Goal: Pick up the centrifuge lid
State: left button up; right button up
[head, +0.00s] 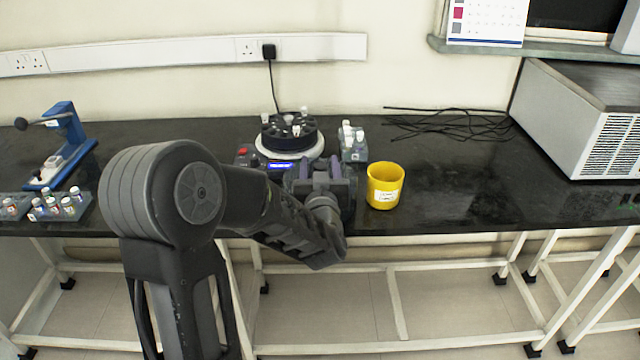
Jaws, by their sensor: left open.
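The centrifuge (318,152) stands on the black bench in the middle of the view, with a white round body, a red switch and a lit blue display at its front. A dark round top part (290,133) with several white-capped vials around it sits on it. I cannot make out a separate lid. My left gripper (319,168) is open at the front right of the centrifuge, with its two fingers pointing away from me. Nothing shows between them. My arm hides part of the centrifuge's front. My right gripper is not in view.
A rack of vials (353,143) stands right of the centrifuge, and a yellow cup (385,186) stands near the bench's front edge. Vial racks (46,208) and a blue device (66,140) are at left. Black cables (450,124) and a large white box (570,120) are at right.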

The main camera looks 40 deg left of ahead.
pick_arm(q)
jog(key=shift+x, duration=1.2)
jog(key=shift+c, duration=0.3)
grip_shut()
dwell(0.5)
